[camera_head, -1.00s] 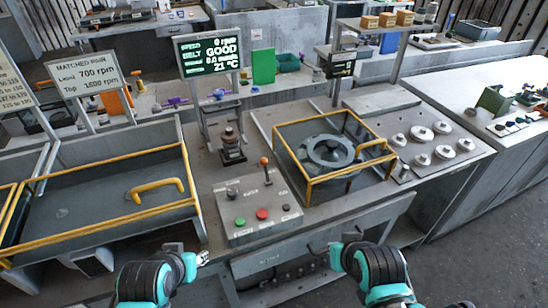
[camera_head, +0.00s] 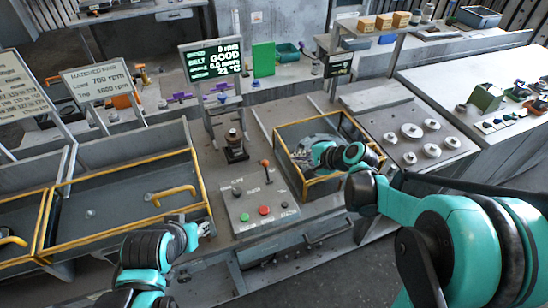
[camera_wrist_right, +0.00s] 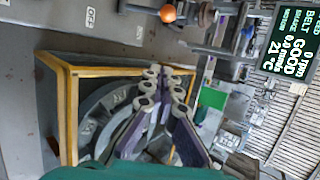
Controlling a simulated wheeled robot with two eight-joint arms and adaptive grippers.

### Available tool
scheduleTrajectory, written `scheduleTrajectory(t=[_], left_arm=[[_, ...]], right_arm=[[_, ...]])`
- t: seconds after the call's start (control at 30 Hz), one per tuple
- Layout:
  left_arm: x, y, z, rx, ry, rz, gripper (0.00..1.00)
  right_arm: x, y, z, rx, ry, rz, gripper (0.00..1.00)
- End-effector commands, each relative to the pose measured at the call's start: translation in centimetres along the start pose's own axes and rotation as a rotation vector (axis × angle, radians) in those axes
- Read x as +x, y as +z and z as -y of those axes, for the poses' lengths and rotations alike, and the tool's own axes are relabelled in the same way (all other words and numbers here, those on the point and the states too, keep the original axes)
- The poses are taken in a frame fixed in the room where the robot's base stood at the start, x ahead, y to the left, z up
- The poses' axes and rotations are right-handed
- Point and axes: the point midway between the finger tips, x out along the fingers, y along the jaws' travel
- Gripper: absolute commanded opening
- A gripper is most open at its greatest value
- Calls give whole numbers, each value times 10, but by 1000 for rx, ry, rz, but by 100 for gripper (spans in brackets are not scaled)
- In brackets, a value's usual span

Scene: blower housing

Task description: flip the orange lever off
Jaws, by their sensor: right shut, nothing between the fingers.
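The orange lever (camera_head: 266,164) stands up from the grey control panel (camera_head: 243,205), behind the green and red buttons. Its orange ball end (camera_wrist_right: 168,13) shows at the top edge of the right wrist view, with an OFF label to its left. My right gripper (camera_head: 299,157) is over the yellow-framed blower housing, to the right of the lever and apart from it. In the right wrist view its fingers (camera_wrist_right: 166,82) are together and empty. My left gripper (camera_head: 205,229) is low, left of the panel; its finger opening is too small to judge.
The yellow-framed housing (camera_head: 314,184) stands right of the panel, below my right gripper. A dark post fixture (camera_head: 235,147) stands behind the panel, under the display screen (camera_head: 210,60). A yellow-railed bin (camera_head: 120,197) is at the left.

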Motion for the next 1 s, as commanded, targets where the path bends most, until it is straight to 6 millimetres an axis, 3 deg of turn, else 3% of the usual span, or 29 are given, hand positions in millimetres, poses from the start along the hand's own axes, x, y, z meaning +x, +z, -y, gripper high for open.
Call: scheduleTrajectory(t=[0.37, 0.83, 1.0], left_arm=[[3, 2, 0, 0, 0, 0, 40], [25, 18, 0, 0, 0, 0, 40], [27, 19, 0, 0, 0, 0, 40]], right_arm=[[9, 0, -1, -5, 2, -1, 0], [102, 0, -2, -6, 2, 1, 0], [92, 25, -1, -6, 2, 0, 0]])
